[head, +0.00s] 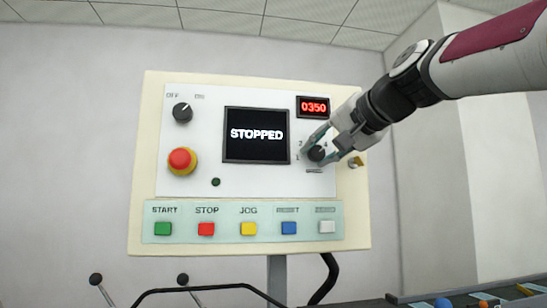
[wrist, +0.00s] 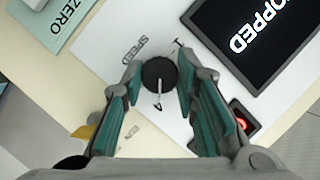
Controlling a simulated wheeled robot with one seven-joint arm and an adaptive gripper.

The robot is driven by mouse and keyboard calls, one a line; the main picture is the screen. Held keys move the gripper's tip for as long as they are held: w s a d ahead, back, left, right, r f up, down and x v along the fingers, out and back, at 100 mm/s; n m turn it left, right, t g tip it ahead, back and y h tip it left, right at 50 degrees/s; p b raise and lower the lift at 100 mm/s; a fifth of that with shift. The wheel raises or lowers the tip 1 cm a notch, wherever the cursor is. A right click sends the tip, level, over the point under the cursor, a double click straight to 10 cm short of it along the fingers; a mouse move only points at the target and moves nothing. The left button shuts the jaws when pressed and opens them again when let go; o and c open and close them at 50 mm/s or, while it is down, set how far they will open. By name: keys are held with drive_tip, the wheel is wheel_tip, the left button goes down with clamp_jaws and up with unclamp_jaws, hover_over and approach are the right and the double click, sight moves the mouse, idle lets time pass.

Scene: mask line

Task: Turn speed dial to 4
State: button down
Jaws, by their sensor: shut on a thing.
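The speed dial (head: 317,153) is a round black knob at the lower right of the white panel face, with small numerals around it. In the wrist view the dial (wrist: 158,72) sits between the two fingers of my gripper (wrist: 159,77), which is shut on it. The SPEED label (wrist: 141,47) shows beside the dial. In the head view my gripper (head: 321,147) reaches in from the upper right and partly hides the dial and its numerals.
The screen (head: 256,134) reads STOPPED, and a red display (head: 313,107) above the dial reads 0350. An OFF/ON knob (head: 182,112) and red emergency button (head: 181,160) are on the left. Several coloured buttons line the bottom. A brass key (head: 356,162) projects right of the dial.

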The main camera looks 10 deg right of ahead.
idle(0.3)
drive_tip(key=c, duration=1.3)
unclamp_jaws()
drive_tip(key=v, duration=1.2)
drive_tip(key=shift+d, duration=0.1)
drive_tip(key=shift+f, duration=0.1)
